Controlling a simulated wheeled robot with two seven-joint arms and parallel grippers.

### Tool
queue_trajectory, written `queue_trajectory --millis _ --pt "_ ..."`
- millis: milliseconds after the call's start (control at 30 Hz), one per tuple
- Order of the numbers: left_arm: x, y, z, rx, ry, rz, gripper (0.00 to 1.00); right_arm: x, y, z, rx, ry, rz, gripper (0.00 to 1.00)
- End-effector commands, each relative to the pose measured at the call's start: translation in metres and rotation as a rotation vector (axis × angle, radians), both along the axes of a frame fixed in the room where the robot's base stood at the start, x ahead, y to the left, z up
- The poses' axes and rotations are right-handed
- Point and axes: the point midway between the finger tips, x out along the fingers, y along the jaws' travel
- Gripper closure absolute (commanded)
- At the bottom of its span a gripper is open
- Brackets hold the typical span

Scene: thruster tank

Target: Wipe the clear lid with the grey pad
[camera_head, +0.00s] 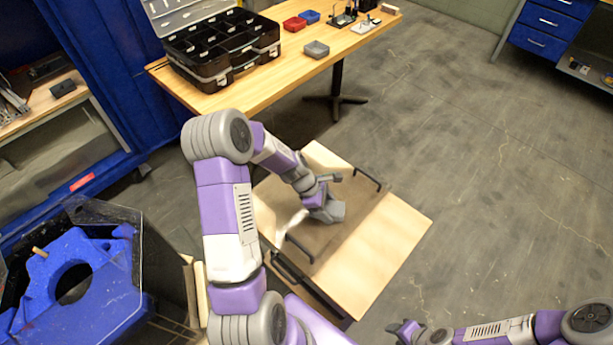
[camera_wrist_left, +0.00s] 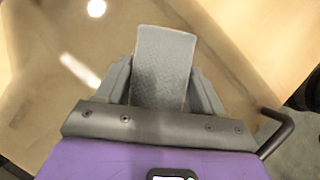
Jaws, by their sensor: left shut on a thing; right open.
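The grey pad (camera_head: 333,212) is held in my left gripper (camera_head: 320,198), over the clear lid (camera_head: 349,214). In the left wrist view the pad (camera_wrist_left: 163,65) is a flat grey block between both fingers of the gripper (camera_wrist_left: 161,82), above the brownish see-through lid (camera_wrist_left: 45,105). I cannot tell whether the pad touches the lid. The lid has a black handle (camera_head: 299,246) on its near side and another (camera_head: 367,179) on its far side. Bright white glare shows on it. My left arm hides part of the lid. My right gripper (camera_head: 398,328) is open, low at the bottom right, away from the lid.
A pale wooden top (camera_head: 391,243) surrounds the lid. A workbench (camera_head: 270,88) behind bears a black compartment case (camera_head: 222,48), small red (camera_head: 294,24) and grey (camera_head: 316,49) bins. A blue holder (camera_head: 75,270) stands at left. The floor on the right is clear.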

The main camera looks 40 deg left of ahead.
Motion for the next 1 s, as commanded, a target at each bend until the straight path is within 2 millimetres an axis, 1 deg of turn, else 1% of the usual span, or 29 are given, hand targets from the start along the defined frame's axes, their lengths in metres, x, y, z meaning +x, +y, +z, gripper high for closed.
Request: queue_trajectory --millis 33,200,233,300,1000 --pt "-0.001 -0.005 -0.001 -0.002 0.001 -0.001 0.61 0.000 0.000 -0.001 0.000 0.000 0.000 0.57" --pt "-0.003 -0.017 -0.001 -0.002 0.001 0.005 0.61 0.000 0.000 -0.004 0.000 0.000 0.000 0.57" --pt "-0.003 -0.013 -0.004 0.000 0.000 0.013 0.61 0.000 0.000 -0.008 0.000 0.000 0.000 0.57" --pt "-0.002 -0.007 0.001 0.000 0.001 0.010 0.61 0.000 0.000 -0.004 0.000 0.000 0.000 0.57" --pt "0.004 0.051 0.000 0.000 0.001 -0.006 0.61 0.000 0.000 0.004 0.000 0.000 0.000 0.57"
